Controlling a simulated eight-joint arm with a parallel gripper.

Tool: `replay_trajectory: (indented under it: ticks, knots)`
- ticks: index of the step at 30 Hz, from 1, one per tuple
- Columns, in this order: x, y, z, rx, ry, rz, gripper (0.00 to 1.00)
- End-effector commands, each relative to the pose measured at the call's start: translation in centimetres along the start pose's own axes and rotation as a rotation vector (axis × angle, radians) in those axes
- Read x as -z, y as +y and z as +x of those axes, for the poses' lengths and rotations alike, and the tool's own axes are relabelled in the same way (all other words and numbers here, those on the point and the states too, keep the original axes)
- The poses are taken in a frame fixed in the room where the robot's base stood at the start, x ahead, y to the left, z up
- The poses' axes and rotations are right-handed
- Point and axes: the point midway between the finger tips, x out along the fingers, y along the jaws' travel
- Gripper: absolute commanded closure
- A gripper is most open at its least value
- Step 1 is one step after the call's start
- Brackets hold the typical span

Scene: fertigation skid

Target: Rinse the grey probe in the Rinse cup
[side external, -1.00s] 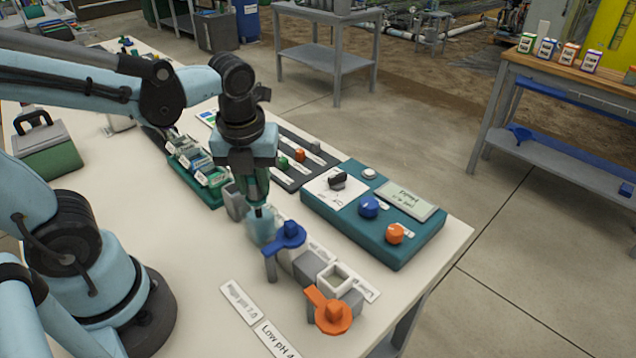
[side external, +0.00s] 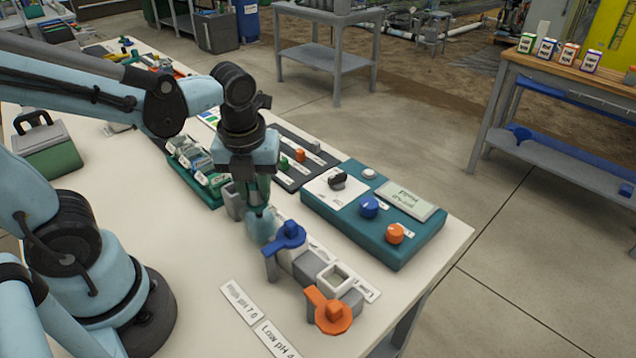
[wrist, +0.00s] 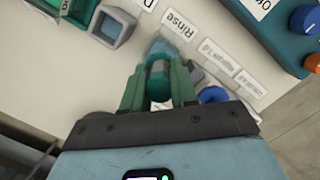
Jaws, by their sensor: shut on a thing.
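My gripper (side external: 258,194) points down over the near row of cups and is shut on a probe. In the wrist view my gripper (wrist: 158,82) has its green fingers on both sides of the probe (wrist: 158,75). The Rinse cup (side external: 262,227) is pale translucent blue and stands directly below the fingers. It also shows in the wrist view (wrist: 160,47) beside the "Rinse" label (wrist: 178,23). The probe's lower end is at the cup; the fingers hide its depth.
A grey cup (wrist: 113,28) stands left of the Rinse cup in the wrist view. A blue-lidded cup (side external: 288,236) and an orange-lidded cup (side external: 330,312) stand close by. The teal control box (side external: 385,240) lies to the right.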

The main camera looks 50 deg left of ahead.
Motion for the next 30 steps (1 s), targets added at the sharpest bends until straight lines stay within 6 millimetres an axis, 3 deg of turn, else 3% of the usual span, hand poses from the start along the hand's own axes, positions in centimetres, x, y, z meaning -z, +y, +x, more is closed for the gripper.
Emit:
replay_trajectory:
  ticks: [5,30]
  knots:
    - [-0.1,0.0,-0.4,0.000,0.000,0.000,1.00]
    - [-1.0,0.0,-6.4,0.000,0.000,0.000,1.00]
